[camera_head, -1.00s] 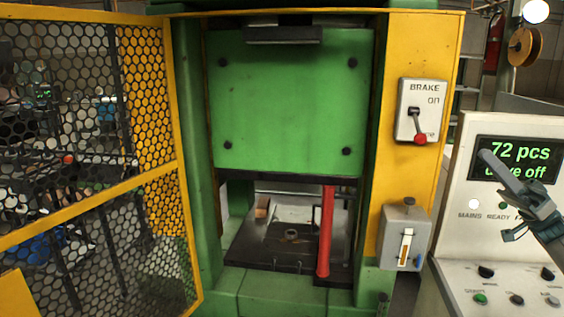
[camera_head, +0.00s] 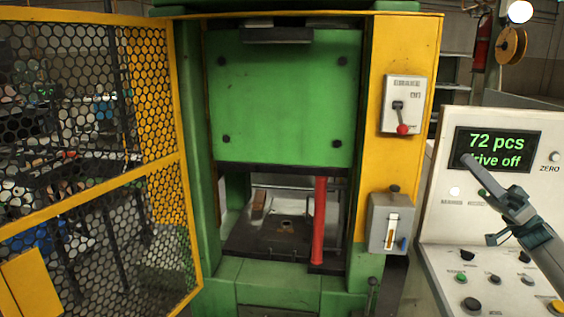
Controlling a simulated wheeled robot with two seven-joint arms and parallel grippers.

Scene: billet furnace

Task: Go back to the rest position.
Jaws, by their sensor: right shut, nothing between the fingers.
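My right gripper (camera_head: 478,170) comes in from the right edge, in front of the control panel (camera_head: 455,140). Its fingers are shut with nothing between them and point up and left. The fingertips overlap the lower left of the green-lettered display (camera_head: 497,143), which reads "72 pcs" and a partly covered "drive off". I cannot tell whether they touch the panel. My left gripper is not in view.
The green press (camera_head: 285,110) stands in the middle with a red post (camera_head: 320,220) in its opening. A yellow mesh guard door (camera_head: 90,150) stands open at left. The brake switch (camera_head: 403,105) and a grey lever box (camera_head: 389,222) sit on the yellow column.

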